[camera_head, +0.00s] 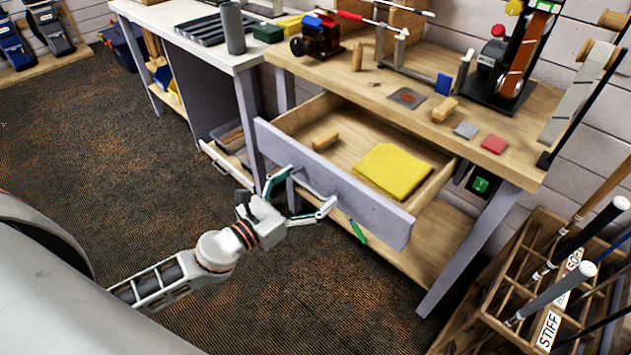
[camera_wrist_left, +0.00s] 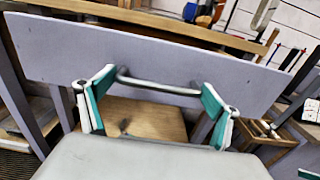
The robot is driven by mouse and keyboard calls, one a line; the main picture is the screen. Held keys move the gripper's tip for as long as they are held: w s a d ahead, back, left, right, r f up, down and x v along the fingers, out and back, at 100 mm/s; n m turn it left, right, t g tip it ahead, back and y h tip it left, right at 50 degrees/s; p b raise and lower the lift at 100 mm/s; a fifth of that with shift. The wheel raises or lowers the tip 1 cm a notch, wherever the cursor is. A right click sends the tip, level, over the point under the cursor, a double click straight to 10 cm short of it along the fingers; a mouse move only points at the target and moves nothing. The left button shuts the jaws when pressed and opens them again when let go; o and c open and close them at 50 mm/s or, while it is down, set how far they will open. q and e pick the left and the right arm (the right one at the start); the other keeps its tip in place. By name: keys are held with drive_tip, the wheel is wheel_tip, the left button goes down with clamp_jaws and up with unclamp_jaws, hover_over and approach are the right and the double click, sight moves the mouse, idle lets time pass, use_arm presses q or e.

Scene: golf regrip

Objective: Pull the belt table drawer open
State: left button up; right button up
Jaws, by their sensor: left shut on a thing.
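The belt table drawer (camera_head: 385,222) is pulled out from under the wooden top of the belt table (camera_head: 420,110). Its grey front also fills much of the left wrist view (camera_wrist_left: 160,58). A yellow cloth (camera_head: 392,170) and a small wooden block (camera_head: 325,140) lie inside it. My left gripper (camera_head: 302,196) is at the drawer front, its fingers at the two ends of the bar handle (camera_wrist_left: 160,87), shut on it. The finger contact is partly hidden in the head view.
A belt sander (camera_head: 515,65) stands on the table's right. A green-handled tool (camera_head: 357,231) shows below the drawer front. A wooden rack of golf clubs (camera_head: 515,290) stands at lower right. A white-topped bench (camera_head: 195,22) adjoins on the left. Dark carpet (camera_head: 150,200) is clear in front.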

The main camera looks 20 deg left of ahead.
use_arm(q)
drive_tip(key=shift+s+d, duration=0.1)
drive_tip(key=shift+s, duration=0.05)
use_arm(e)
drive_tip(key=shift+s+f, duration=0.25)
drive_tip(key=shift+s, duration=0.05)
use_arm(q)
drive_tip(key=o, duration=1.3)
drive_tip(key=shift+c, duration=0.2)
use_arm(e)
drive_tip(key=shift+s+f, duration=0.1)
drive_tip(key=shift+s+f, duration=0.1)
use_arm(q)
drive_tip(key=v, duration=0.3)
drive_tip(key=shift+s, duration=0.15)
drive_tip(key=v, duration=0.8)
drive_tip(key=shift+s, duration=0.35)
use_arm(e)
drive_tip(key=shift+w, duration=0.2)
drive_tip(key=shift+r, duration=0.2)
